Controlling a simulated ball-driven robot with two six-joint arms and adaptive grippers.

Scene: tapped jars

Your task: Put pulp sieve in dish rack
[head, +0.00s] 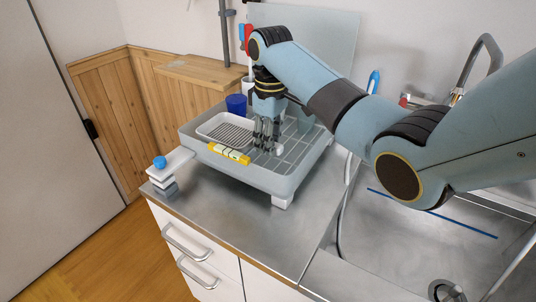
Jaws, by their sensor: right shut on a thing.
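The dish rack (238,174) is a light grey tray with a slatted floor, on the steel counter. The pulp sieve (213,123), a white shallow frame with a dark ribbed middle, is in the left part of the rack. My right gripper (265,146) points down inside the rack at the sieve's right side. It is shut on what looks like the sieve's right edge; the fingers hide the contact. I cannot tell whether the sieve rests fully on the slats. My left gripper is not in view.
A yellow labelled item (229,153) lies at the rack's front edge. A blue cup (236,104) stands behind the sieve. A white stack with a blue knob (160,162) is at the counter's left corner. The sink (420,245) is at right; the front counter is clear.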

